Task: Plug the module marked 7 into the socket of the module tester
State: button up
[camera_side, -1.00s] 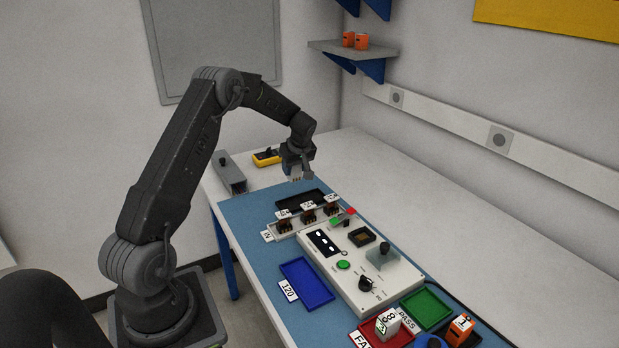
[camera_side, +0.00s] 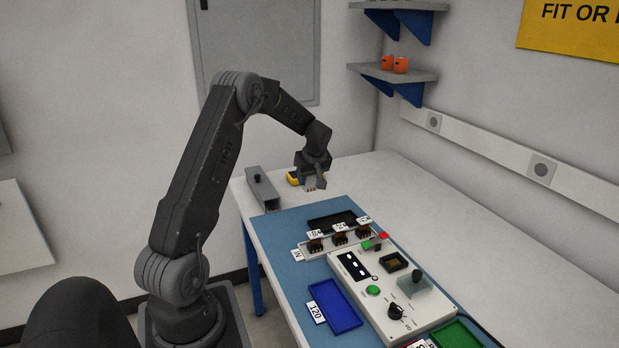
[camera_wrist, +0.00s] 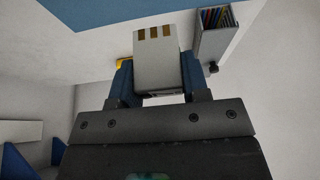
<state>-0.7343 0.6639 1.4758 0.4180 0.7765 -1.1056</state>
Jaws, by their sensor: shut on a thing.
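My gripper (camera_side: 312,180) is shut on a pale grey module (camera_wrist: 157,62), held in the air above the far end of the bench. Its end with dark gold contacts points away from the gripper in the wrist view; no number shows on it. The module tester (camera_side: 378,312) is a cream box in front of the gripper in the side view. Its dark socket (camera_side: 395,261) looks empty and lies well apart from the held module. The tester also has a green button, a black knob and a clear cover with a dark knob.
Several brown-black modules with white labels stand in a rack (camera_side: 300,256) behind the tester. A black tray (camera_side: 332,221), blue tray (camera_side: 335,306) and green tray (camera_side: 457,334) lie around. A grey box (camera_side: 262,188) and yellow meter (camera_side: 293,178) are near the gripper. The right bench is clear.

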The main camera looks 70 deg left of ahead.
jog(key=shift+w+d+m, duration=0.25)
jog(key=shift+d+m, duration=0.25)
jog(key=w+d+m+t+h, duration=0.1)
jog(key=w+d+m+h, duration=0.1)
jog(key=d+m, duration=0.5)
jog(key=w+d+m+t+h, duration=0.1)
jog(key=w+d+m+h, duration=0.2)
jog(key=d+m, duration=0.5)
jog(key=w+d+m+t+h, duration=0.1)
jog(key=w+d+m+h, duration=0.2)
jog(key=d+m, duration=0.4)
jog(key=shift+w+d+f+m, duration=0.15)
jog(key=shift+m, duration=0.9)
jog(key=shift+w+d+f+m, duration=0.1)
jog(key=shift+f+m, duration=0.05)
jog(key=shift+m, duration=0.9)
jog(key=w+d+m+g+h, duration=0.1)
jog(key=d+m+g, duration=0.2)
jog(key=d+m, duration=0.55)
jog(key=shift+w+a+f, duration=0.1)
jog(key=shift+a+f, duration=0.1)
jog(key=shift+f, duration=1.25)
jog(key=shift+a+f, duration=0.2)
jog(key=shift+f, duration=1.2)
jog(key=shift+f, duration=0.8)
